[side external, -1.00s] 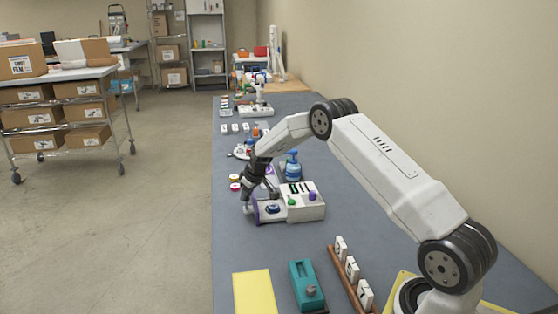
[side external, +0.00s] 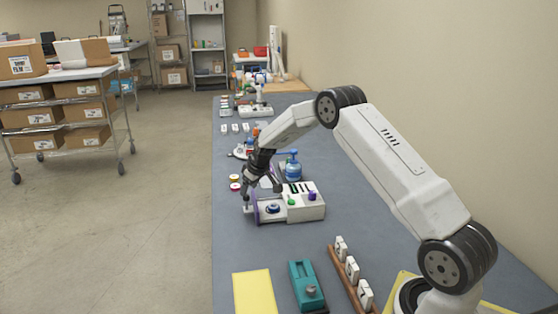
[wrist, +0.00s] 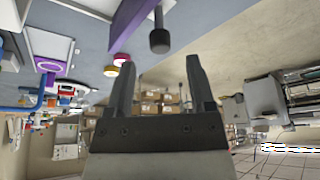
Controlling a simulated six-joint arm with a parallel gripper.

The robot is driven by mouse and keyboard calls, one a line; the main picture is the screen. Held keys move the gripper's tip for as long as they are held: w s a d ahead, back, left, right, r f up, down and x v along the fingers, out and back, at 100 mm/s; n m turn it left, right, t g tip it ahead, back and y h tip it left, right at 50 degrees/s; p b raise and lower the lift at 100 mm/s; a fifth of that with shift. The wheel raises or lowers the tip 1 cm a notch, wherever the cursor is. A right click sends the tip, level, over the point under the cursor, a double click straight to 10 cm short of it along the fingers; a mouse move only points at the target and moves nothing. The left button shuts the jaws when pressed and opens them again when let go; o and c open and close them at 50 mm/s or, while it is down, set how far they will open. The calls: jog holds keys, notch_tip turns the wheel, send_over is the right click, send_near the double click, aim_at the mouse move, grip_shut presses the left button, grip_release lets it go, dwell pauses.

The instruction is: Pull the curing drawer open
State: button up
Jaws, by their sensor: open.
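The curing drawer (side external: 270,217) is the pale front section of a white unit (side external: 308,208) on the bench. It stands out from the body, with a round blue-and-white piece in it. Its purple front (wrist: 132,28) also shows at the top of the wrist view, with a dark-ended handle knob (wrist: 160,40) sticking out. My gripper (wrist: 160,65) is open and empty, its two fingers spread apart. The knob lies just beyond the fingertips, between their lines, and I see no finger closed around it. In the side view the fingertips are small and close to the drawer front.
Red and yellow rolls (side external: 235,182) lie beyond the drawer near the bench's left edge. A teal device (side external: 306,287), a yellow sheet (side external: 254,292) and a rack of white blocks (side external: 352,275) are nearer. Bare bench lies between.

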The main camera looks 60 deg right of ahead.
jog(key=shift+v, duration=2.25)
jog(key=s+a+r+g, duration=0.1)
jog(key=s+a+r, duration=0.3)
jog(key=s+a, duration=1.3)
jog(key=s, duration=0.4)
jog(key=s+a+f, duration=0.1)
jog(key=s+a, duration=0.4)
jog(key=s, duration=0.3)
jog(key=shift+a+g, duration=0.3)
jog(key=shift+g, duration=0.1)
jog(key=shift+o, duration=0.3)
jog(key=shift+w, duration=0.1)
